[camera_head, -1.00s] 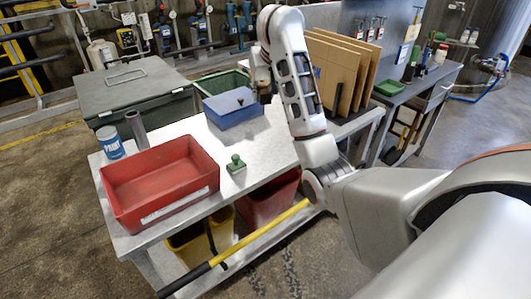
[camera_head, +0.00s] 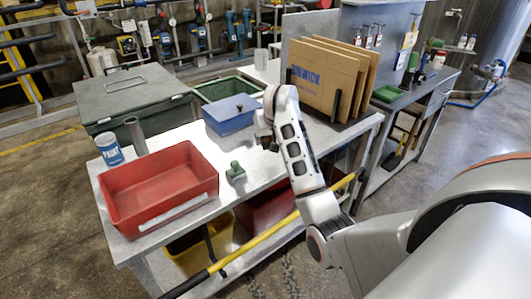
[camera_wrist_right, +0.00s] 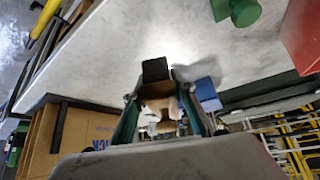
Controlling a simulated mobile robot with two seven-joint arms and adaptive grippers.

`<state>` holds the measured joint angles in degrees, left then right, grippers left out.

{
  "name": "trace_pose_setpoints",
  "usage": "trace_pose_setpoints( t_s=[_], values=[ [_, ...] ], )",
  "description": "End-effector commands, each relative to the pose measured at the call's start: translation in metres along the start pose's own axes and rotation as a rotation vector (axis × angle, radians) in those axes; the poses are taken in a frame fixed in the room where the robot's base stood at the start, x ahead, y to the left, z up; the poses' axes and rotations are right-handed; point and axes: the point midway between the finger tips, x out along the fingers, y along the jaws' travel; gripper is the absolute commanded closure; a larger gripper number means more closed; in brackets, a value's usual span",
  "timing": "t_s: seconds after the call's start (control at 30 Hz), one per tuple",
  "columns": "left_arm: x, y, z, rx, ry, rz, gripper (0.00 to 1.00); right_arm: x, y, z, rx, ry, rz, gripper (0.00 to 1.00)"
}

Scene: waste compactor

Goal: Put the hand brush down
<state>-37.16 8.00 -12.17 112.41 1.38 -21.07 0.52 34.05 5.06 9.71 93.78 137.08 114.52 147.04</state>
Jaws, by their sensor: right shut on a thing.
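My right gripper (camera_head: 268,143) is over the white-topped table (camera_head: 205,143), to the right of the blue bin and behind the green knobbed object. In the right wrist view the gripper (camera_wrist_right: 160,112) is shut on the hand brush (camera_wrist_right: 160,104), which shows as a tan wooden part with a black block at its end. The brush is mostly hidden by the gripper in the head view. I cannot tell whether it touches the tabletop. My left gripper is not in view.
The blue bin (camera_head: 228,120), red bin (camera_head: 130,207) and green knobbed object (camera_head: 236,172) stand on the table. Cardboard sheets (camera_head: 322,75) stand upright at the right end. A paint can (camera_head: 109,150) and grey tube (camera_head: 136,136) are at the left.

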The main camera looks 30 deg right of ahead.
Motion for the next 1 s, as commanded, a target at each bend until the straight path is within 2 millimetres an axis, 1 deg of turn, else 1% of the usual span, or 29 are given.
trace_pose_setpoints(
  t_s=[0.03, 0.23, 0.4, 0.5, 0.8, 1.0],
  values=[
    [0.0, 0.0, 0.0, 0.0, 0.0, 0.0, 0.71, 0.005, 0.001, 0.004, -0.001, -0.001, 0.001, 1.0],
    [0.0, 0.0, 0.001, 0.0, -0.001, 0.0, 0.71, 0.017, 0.001, 0.012, -0.001, 0.0, 0.001, 1.0],
    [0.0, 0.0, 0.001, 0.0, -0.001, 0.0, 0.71, 0.038, 0.001, 0.027, -0.002, -0.001, 0.002, 1.0],
    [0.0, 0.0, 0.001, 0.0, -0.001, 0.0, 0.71, 0.045, 0.001, 0.031, -0.001, 0.0, 0.001, 1.0],
    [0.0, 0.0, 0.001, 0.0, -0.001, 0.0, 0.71, 0.047, 0.0, 0.032, 0.0, 0.002, 0.0, 1.0],
    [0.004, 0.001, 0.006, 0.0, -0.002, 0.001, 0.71, 0.051, -0.001, 0.035, 0.001, 0.002, -0.002, 1.0]
  ],
)
